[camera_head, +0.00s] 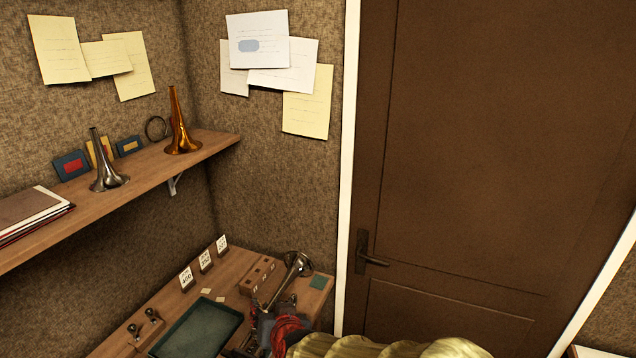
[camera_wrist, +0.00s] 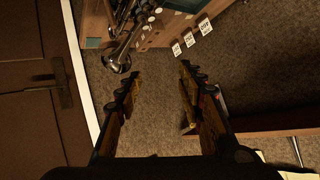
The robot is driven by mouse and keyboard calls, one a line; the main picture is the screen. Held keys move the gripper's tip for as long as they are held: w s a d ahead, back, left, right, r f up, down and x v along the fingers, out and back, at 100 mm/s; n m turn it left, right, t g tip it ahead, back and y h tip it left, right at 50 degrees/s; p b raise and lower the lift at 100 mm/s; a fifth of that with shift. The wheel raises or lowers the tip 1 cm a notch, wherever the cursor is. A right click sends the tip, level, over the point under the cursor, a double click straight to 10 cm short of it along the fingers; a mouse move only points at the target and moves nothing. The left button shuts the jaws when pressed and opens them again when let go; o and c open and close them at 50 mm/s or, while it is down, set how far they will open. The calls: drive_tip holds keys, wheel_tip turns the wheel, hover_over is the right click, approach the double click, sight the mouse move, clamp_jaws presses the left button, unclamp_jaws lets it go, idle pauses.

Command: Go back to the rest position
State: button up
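My gripper (camera_wrist: 160,78) shows in the wrist view with its two dark and yellow fingers spread wide. Only brown fabric wall shows between them, and nothing is held. The bench, upside down in that view, lies beyond the fingertips. A silver horn bell (camera_wrist: 118,58) shows just past the left finger, apart from it as far as I can tell. In the head view I cannot make out the gripper. The silver horn (camera_head: 298,264) there stands at the bench's far end, above a dark part wrapped in red (camera_head: 287,330).
The bench (camera_head: 225,268) holds a green tray (camera_head: 238,317), a wooden block (camera_head: 258,274) and number cards (camera_head: 205,260). A wall shelf (camera_head: 205,151) carries a copper bell (camera_head: 181,125) and a silver bell (camera_head: 106,165). A brown door (camera_head: 480,150) with a handle (camera_head: 368,255) stands at right.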

drive_tip(key=s+d+g+h+b, duration=0.2)
drive_tip(key=s+d+b, duration=0.1)
drive_tip(key=s+d, duration=0.8)
drive_tip(key=s+d+f+m+g+h+b, duration=0.1)
drive_tip(key=s+d+b, duration=0.3)
drive_tip(key=s+d, duration=0.8)
drive_tip(key=d+g+h, duration=0.1)
drive_tip(key=d, duration=0.6)
drive_tip(key=shift+d+g+h+b, duration=0.15)
drive_tip(key=shift+g+h+b, duration=0.15)
drive_tip(key=shift+c, duration=0.4)
